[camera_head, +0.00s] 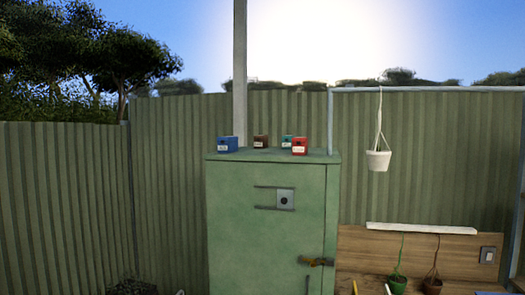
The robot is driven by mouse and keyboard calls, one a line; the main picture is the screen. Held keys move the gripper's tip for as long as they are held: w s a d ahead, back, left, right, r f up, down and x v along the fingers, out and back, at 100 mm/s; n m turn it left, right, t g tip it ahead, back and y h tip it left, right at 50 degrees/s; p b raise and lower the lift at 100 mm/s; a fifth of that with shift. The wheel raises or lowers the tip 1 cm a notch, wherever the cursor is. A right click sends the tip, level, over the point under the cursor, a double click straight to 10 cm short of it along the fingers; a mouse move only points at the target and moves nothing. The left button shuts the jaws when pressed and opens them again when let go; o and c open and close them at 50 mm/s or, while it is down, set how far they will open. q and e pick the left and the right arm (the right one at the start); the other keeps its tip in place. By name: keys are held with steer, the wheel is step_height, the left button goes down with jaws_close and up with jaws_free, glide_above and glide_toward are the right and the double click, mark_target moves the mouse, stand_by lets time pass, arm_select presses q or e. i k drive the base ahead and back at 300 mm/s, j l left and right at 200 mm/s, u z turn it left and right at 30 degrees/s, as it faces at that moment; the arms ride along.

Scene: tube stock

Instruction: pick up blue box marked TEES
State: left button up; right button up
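A small blue box (228,144) with a white label stands on top of a green metal cabinet (265,215), near the left front edge of its top. The label is too small to read, so I cannot tell whether it says TEES. Neither of my grippers shows in the head view.
A brown box (261,142), a teal box (287,142) and a red box (299,146) share the cabinet top. A white pot (378,160) hangs to the right. Potted plants (397,283) stand lower right. A corrugated fence (180,190) runs behind.

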mark_target(225, 145)
steer(key=i+j+u, duration=0.2)
steer(key=i+u, duration=0.25)
steer(key=i+j+u, duration=0.1)
steer(key=i+u, duration=0.2)
steer(key=u, duration=0.15)
steer(key=i+j, duration=0.1)
steer(key=i, duration=2.75)
steer(key=i+z, duration=0.15)
steer(key=z, duration=0.25)
steer(key=i+z, duration=0.15)
steer(key=z, duration=0.25)
steer(key=i+j+z, duration=0.1)
steer(key=z, duration=0.35)
steer(key=i+j+z, duration=0.15)
steer(key=z, duration=0.25)
steer(key=i+j+z, duration=0.15)
steer(key=z, duration=0.25)
